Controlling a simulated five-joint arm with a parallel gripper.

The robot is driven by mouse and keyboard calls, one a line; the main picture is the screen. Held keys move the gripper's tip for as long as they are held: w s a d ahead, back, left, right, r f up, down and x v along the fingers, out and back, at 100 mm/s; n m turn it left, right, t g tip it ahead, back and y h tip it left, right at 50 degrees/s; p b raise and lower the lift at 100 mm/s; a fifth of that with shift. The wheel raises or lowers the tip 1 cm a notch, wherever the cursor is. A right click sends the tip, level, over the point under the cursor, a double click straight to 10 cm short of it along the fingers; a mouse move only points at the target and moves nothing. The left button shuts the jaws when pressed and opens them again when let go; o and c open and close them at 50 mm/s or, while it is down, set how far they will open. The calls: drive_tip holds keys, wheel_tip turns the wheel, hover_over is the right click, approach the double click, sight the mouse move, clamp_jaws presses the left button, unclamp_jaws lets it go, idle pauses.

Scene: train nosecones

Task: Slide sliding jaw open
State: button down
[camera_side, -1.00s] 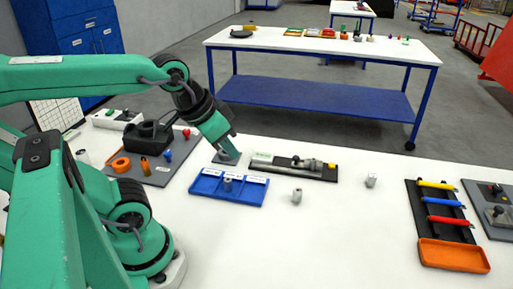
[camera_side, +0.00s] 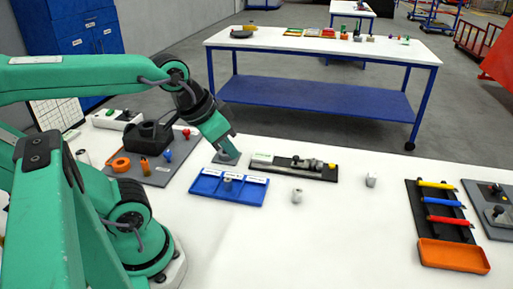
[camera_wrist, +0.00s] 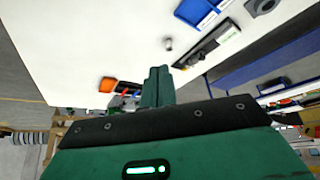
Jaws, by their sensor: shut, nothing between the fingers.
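The vise-like fixture (camera_side: 294,167) lies on the white table in the side view. It has a black base, a pale block with a green label at its left end, and grey metal parts toward the right. I cannot clearly tell which part is the sliding jaw or how far apart the jaws stand. In the wrist view the fixture (camera_wrist: 208,47) shows just beyond my fingertips, partly hidden by them. My gripper (camera_side: 229,153) is left of the fixture in the side view, apart from it. In the wrist view my gripper (camera_wrist: 158,72) is shut and empty.
A blue tray (camera_side: 205,193) with a small grey part lies in front of my gripper. Two small grey parts (camera_side: 297,196) (camera_side: 371,180) stand on the table. A black rack (camera_side: 426,210) with coloured handles and an orange tray (camera_side: 453,256) are at right. The middle front is clear.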

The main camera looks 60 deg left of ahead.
drive_tip(key=c, duration=2.2)
unclamp_jaws()
drive_tip(key=c, duration=1.5)
unclamp_jaws()
drive_tip(key=shift+w, duration=0.1)
drive_tip(key=shift+c, duration=0.2)
drive_tip(key=w+a+f+g, duration=0.2)
drive_tip(key=w+a, duration=0.2)
drive_tip(key=w, duration=0.8)
drive_tip(key=w+a+f+g, duration=0.2)
drive_tip(key=w+a, duration=0.3)
drive_tip(key=w, duration=0.7)
drive_tip(key=shift+g, duration=0.8)
drive_tip(key=w+a+f, duration=0.1)
drive_tip(key=w+f, duration=0.1)
drive_tip(key=f, duration=0.1)
drive_tip(key=w+a+f, duration=0.2)
drive_tip(key=f, duration=0.1)
drive_tip(key=w+a+f, duration=0.1)
drive_tip(key=w+f, duration=0.1)
drive_tip(key=shift+a+f, duration=0.4)
drive_tip(key=shift+w+a+f, duration=0.2)
drive_tip(key=shift+f, duration=0.15)
drive_tip(key=shift+f, duration=0.1)
